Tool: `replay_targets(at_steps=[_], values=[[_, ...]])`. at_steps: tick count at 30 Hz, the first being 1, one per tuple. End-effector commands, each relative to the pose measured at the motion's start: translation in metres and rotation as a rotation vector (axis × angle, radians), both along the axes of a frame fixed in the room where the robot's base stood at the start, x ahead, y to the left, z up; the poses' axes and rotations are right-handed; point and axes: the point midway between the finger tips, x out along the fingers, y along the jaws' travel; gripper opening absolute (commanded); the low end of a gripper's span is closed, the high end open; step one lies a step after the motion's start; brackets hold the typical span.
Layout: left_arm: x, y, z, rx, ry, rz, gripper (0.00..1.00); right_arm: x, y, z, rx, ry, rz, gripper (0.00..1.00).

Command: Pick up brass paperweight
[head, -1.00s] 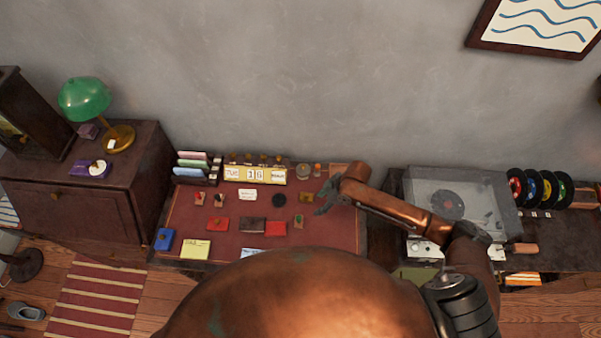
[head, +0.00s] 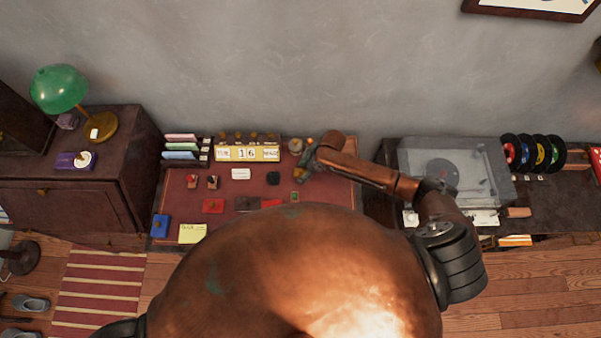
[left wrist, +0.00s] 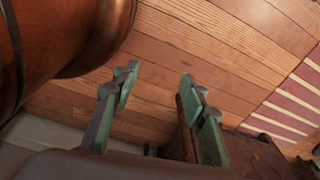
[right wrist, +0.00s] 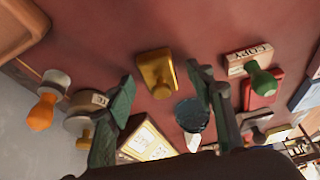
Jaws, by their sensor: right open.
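The brass paperweight (right wrist: 157,70) is a small golden block with a knob on top. In the right wrist view it lies on the red desk top, between and beyond my open fingers. My right gripper (right wrist: 162,80) is empty, its fingers apart. In the head view the right gripper (head: 303,168) is over the right part of the desk and mostly covers the paperweight. My left gripper (left wrist: 158,76) is open and empty over the wooden floor in the left wrist view; it does not show in the head view.
Near the paperweight are a dark round pot (right wrist: 192,116), a green-handled COPY stamp (right wrist: 262,80), an orange-knobbed stamp (right wrist: 44,108), a round tin (right wrist: 85,103) and a calendar (right wrist: 150,140). A covered record player (head: 455,170) stands right of the desk, a cabinet (head: 75,200) left.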

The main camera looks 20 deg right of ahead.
Motion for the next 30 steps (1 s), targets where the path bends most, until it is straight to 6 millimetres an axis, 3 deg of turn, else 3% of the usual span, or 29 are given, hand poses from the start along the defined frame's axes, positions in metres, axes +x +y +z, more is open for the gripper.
replay_targets(at_steps=[7,15,30], values=[[-0.001,0.0,0.0,0.0,0.001,0.0,0.4,0.001,0.0,-0.001,-0.001,-0.002,0.0,0.49],[-0.013,0.0,-0.001,0.001,0.017,0.003,0.4,0.0,0.0,-0.001,0.0,-0.001,0.0,0.31],[-0.011,0.0,-0.001,0.001,0.015,0.002,0.4,0.001,0.0,-0.001,0.0,-0.001,-0.001,0.0]])
